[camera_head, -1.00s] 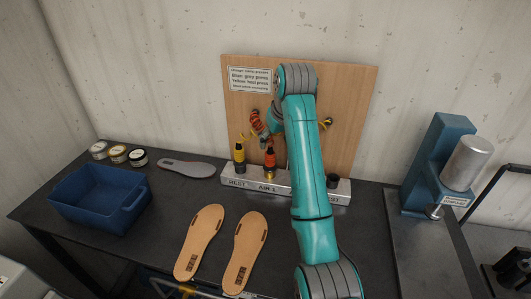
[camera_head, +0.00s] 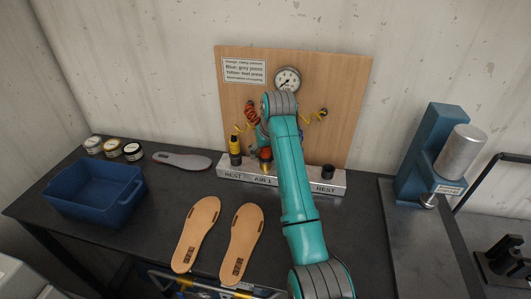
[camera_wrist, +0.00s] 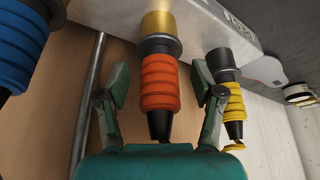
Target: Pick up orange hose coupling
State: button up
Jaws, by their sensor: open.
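The orange hose coupling (camera_wrist: 159,84) stands in the brass fitting (camera_wrist: 158,24) on the metal rail, in the wrist view. It also shows in the head view (camera_head: 265,154), partly covered by my arm. My gripper (camera_wrist: 162,92) is open, with one finger on each side of the orange ribbed body. A gap shows between the coupling and each finger pad. The yellow coupling (camera_wrist: 234,100) is just right of the right finger. The blue coupling (camera_wrist: 18,45) is at the upper left of the wrist view.
The labelled rail (camera_head: 222,172) stands before a wooden board (camera_head: 347,90) with a gauge (camera_head: 287,79). A blue bin (camera_head: 88,202) is at the left. Two tan soles (camera_head: 196,232) lie in front. A blue press (camera_head: 428,150) stands at the right.

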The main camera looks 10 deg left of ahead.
grip_shut()
dwell(0.3)
notch_tip(320, 180, up, 10)
jog(key=shift+r, duration=0.1)
dwell(0.4)
notch_tip(320, 180, up, 3)
jog(key=shift+r, duration=0.1)
dwell(0.7)
jog(key=shift+d, duration=0.1)
